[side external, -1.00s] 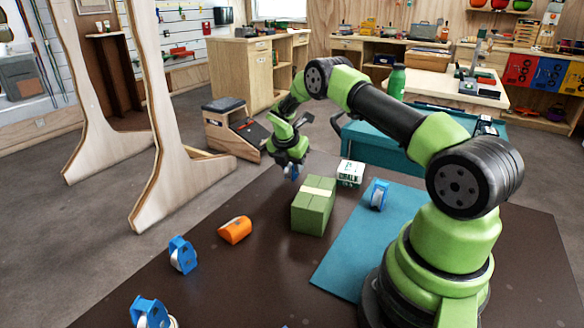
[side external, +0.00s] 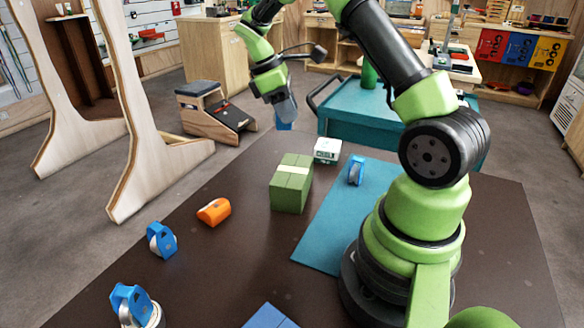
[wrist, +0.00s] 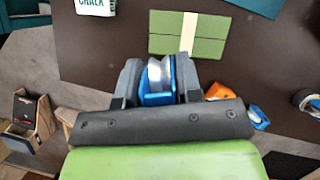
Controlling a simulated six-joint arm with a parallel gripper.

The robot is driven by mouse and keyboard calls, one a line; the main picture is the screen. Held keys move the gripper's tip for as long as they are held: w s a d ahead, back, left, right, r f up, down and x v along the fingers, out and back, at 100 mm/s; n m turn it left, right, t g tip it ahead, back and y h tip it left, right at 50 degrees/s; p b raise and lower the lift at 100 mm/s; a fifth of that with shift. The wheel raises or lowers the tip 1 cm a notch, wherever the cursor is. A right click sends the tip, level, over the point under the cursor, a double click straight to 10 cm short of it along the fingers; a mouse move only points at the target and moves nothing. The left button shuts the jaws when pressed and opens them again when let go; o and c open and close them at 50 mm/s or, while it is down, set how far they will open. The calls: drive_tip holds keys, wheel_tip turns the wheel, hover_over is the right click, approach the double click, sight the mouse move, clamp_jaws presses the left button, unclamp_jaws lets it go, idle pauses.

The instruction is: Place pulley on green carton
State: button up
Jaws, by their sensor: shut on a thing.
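My gripper (side external: 283,108) is shut on a blue and silver pulley (wrist: 158,82), which shows between its fingers in the wrist view. In the side external view the pulley's blue lower end (side external: 284,126) hangs below the fingers. It is in the air, behind and above the green carton (side external: 291,184), clear of it. The carton is a closed box with a cream strip across its top, standing on the dark table. In the wrist view the carton (wrist: 170,33) lies beyond the fingertips, with nothing on top.
A white chalk box (side external: 327,150) stands behind the carton. Another blue pulley (side external: 356,171) is on the teal mat (side external: 325,228). An orange object (side external: 214,211) and two more blue pulleys (side external: 161,240) (side external: 135,306) are left and front. A blue object (side external: 268,317) shows at the bottom edge.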

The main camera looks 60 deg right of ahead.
drive_tip(key=s+a+r+m+y, duration=0.2)
drive_tip(key=s+a+m, duration=0.1)
drive_tip(key=m, duration=0.2)
hover_over(303, 173)
drive_tip(key=w, duration=0.2)
wheel_tip(303, 173, down, 6)
drive_tip(key=shift+s+r, duration=0.15)
drive_tip(key=shift+r, duration=0.05)
drive_tip(key=shift+d+f, duration=0.1)
drive_tip(key=shift+f, duration=2.1)
drive_tip(key=shift+f, duration=0.15)
drive_tip(key=o, duration=0.9)
drive_tip(key=shift+o, duration=0.2)
